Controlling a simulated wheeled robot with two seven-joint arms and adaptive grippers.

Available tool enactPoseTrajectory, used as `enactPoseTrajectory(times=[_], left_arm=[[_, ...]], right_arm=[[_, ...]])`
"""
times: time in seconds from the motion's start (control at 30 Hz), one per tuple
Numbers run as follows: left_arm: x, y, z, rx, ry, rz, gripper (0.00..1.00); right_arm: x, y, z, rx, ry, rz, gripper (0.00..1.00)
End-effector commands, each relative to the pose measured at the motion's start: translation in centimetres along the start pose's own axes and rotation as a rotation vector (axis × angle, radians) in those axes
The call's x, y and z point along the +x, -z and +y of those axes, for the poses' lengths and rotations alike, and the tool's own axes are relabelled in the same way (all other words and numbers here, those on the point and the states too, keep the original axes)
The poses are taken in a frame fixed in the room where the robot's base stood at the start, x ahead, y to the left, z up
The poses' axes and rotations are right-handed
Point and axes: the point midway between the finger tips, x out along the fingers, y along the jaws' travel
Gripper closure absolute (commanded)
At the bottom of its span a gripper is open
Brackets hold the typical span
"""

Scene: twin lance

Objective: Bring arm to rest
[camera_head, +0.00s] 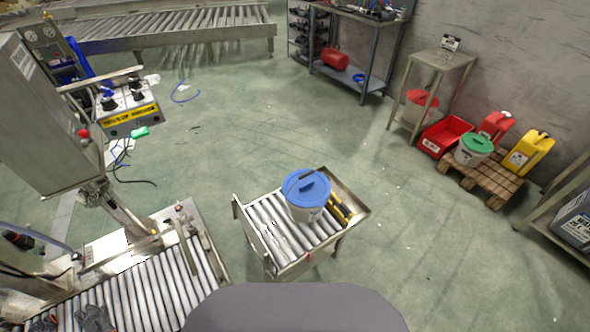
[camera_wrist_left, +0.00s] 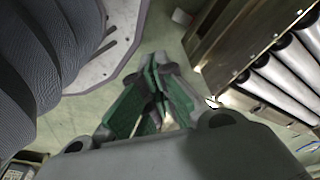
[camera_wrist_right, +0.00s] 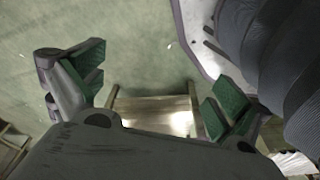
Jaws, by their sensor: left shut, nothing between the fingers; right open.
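My left gripper (camera_wrist_left: 155,95) shows in the left wrist view with its green-padded fingers together and nothing between them. It is beside a metal frame with rollers (camera_wrist_left: 285,72), which lies to the right in that view. My right gripper (camera_wrist_right: 158,85) shows in the right wrist view with its green-padded fingers wide apart and empty. Bare floor and a pale metal surface (camera_wrist_right: 155,118) show beyond and between its fingers. I cannot make out either gripper for certain in the head view.
A small roller stand (camera_head: 268,222) bears a white bucket with a blue lid (camera_head: 306,188) and a yellow-handled tool (camera_head: 341,210). A roller conveyor (camera_head: 150,290) and a grey machine (camera_head: 45,115) are at left. A pallet (camera_head: 492,186) stands at right. The middle floor is clear.

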Motion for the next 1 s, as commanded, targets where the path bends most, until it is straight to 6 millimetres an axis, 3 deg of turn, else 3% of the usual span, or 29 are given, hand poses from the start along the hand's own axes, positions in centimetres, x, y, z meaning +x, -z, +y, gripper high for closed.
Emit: enactPoseTrajectory(times=[1.0], left_arm=[[-3.3,-11.3,-1.4,0.008,0.025,-0.066,1.00]], right_arm=[[-3.3,-11.3,1.4,-0.008,-0.024,-0.067,0.00]])
